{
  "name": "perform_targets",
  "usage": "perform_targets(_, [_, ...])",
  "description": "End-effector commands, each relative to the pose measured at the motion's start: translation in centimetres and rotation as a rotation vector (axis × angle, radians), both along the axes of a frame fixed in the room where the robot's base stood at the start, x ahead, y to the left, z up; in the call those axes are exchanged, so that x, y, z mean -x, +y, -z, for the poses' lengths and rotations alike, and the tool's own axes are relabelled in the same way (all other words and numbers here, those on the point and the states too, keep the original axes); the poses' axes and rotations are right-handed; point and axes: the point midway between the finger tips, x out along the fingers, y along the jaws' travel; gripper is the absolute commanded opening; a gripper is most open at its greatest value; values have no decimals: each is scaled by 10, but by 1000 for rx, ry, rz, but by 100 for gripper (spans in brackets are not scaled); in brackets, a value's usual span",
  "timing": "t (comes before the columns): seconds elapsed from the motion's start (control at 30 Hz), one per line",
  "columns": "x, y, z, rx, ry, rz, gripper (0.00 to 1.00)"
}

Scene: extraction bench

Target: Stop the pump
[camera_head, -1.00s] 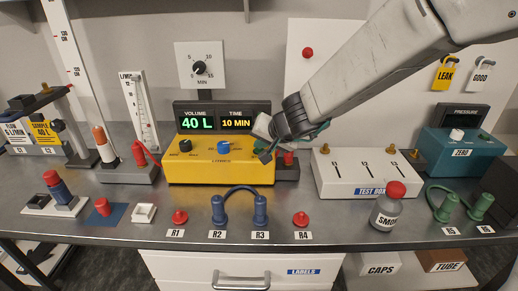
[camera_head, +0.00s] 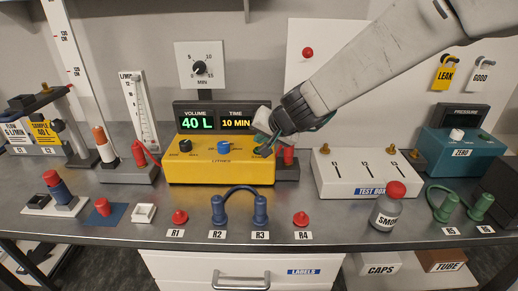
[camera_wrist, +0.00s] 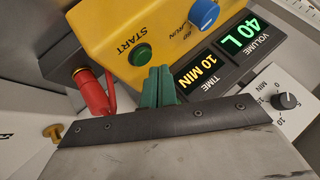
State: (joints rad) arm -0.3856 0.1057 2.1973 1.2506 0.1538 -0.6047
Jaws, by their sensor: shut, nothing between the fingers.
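The yellow pump (camera_head: 215,172) stands at the middle of the bench, with a blue knob (camera_head: 224,147) on its top and a display (camera_head: 220,122) behind reading 40 L and 10 MIN. In the wrist view the blue knob (camera_wrist: 203,14) and a green START button (camera_wrist: 140,54) show on the yellow top. My gripper (camera_head: 262,152) is at the pump's right end. Its green fingers (camera_wrist: 160,85) are shut and empty, with their tips beside the START button; I cannot tell whether they touch the pump. In the head view the gripper hides the button.
A red connector (camera_wrist: 92,92) sits close beside my fingers. The white test box (camera_head: 352,178) stands right of the pump. Blue plugs joined by a hose (camera_head: 240,190), red caps and a bottle (camera_head: 387,208) stand along the front. A timer dial (camera_head: 200,67) is behind.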

Motion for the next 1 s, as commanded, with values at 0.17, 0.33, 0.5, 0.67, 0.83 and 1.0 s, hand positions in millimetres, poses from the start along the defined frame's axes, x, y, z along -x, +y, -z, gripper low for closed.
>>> perform_targets(0.17, [0,1,-16,-2,-4,-4,0])
perform_targets(0.33, [0,0,-33,-1,-4,-3,0])
perform_targets(0.5, [0,0,-47,0,-3,-1,0])
perform_targets(0.67, [0,0,-50,-1,0,1,0])
perform_targets(0.83, [0,0,-49,-1,0,1,0])
perform_targets(1.0, [0,0,-49,-1,0,1,0])
